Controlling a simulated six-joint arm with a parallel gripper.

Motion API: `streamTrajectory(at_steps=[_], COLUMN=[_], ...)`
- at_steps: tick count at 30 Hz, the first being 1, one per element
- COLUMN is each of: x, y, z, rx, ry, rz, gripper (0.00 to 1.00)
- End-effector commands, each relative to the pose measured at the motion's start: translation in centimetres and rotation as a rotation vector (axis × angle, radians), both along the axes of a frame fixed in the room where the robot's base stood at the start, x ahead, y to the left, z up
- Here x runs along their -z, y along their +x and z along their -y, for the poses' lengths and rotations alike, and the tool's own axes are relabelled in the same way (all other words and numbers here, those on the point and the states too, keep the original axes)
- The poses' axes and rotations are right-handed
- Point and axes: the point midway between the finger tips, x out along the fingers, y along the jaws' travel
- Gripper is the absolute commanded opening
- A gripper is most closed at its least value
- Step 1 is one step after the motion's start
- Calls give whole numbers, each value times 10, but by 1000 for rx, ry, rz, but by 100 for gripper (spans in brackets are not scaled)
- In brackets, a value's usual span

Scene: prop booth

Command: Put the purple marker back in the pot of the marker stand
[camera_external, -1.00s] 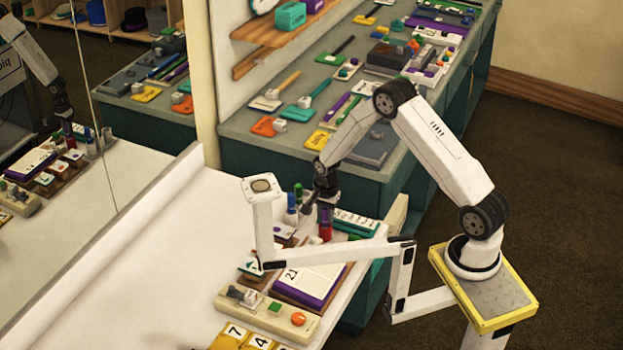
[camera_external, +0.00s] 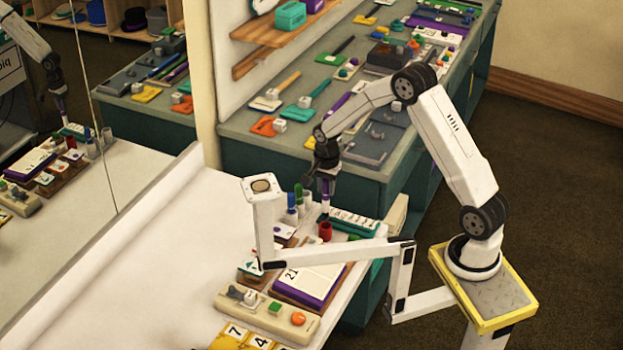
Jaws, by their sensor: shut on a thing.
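My gripper (camera_external: 326,181) is shut on the purple marker (camera_external: 325,196) and holds it upright, point down. The marker hangs above and slightly behind a red cup (camera_external: 325,231), apart from it as far as I can tell. To the left stand small pots with a blue marker (camera_external: 291,200) and a green marker (camera_external: 298,192). A pale pot (camera_external: 307,201) beside them shows no marker. The base of the stand is mostly hidden.
A teal strip with white keys (camera_external: 349,221) lies right of the cup. A purple-edged calendar board (camera_external: 312,283) and a beige control panel (camera_external: 267,313) lie nearer. A white jointed post (camera_external: 262,215) stands just left. The white tabletop (camera_external: 150,265) is clear; a mirror is at left.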

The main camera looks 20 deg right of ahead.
Motion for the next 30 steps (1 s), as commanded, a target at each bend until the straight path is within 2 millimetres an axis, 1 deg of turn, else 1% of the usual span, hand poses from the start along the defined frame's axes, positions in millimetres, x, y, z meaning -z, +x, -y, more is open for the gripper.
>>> streamTrajectory(at_steps=[20,26,30], x=[-1,-1,-2], y=[2,15,33], z=[0,-3,-6], rx=[0,1,2], ry=[0,1,1], rz=[0,1,1], gripper=[0,0,0])
